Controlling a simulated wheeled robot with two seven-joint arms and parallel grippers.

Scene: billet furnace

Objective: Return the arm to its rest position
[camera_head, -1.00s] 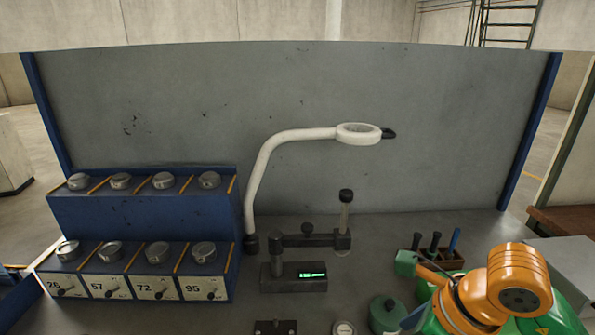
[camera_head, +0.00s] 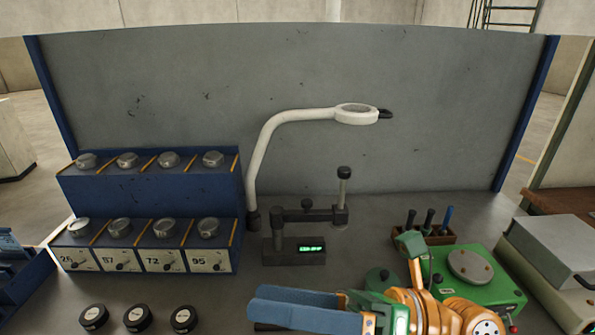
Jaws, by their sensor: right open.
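My right arm (camera_head: 425,312), orange and green, lies low along the bottom edge of the head view, right of centre. Its right gripper (camera_head: 258,314) points left with long blue fingers and is open. I see nothing held between the fingers, though the lower part is cut off by the picture's edge. The gripper is in front of the measuring stand with a green display (camera_head: 311,248). My left gripper is not in view.
A blue numbered rack (camera_head: 145,205) with round metal pieces stands left. Several black discs (camera_head: 138,318) lie in front of it. A white magnifier lamp (camera_head: 290,117) arches behind the stand. A green device (camera_head: 470,280), tool holder (camera_head: 432,234) and grey box (camera_head: 550,245) stand right.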

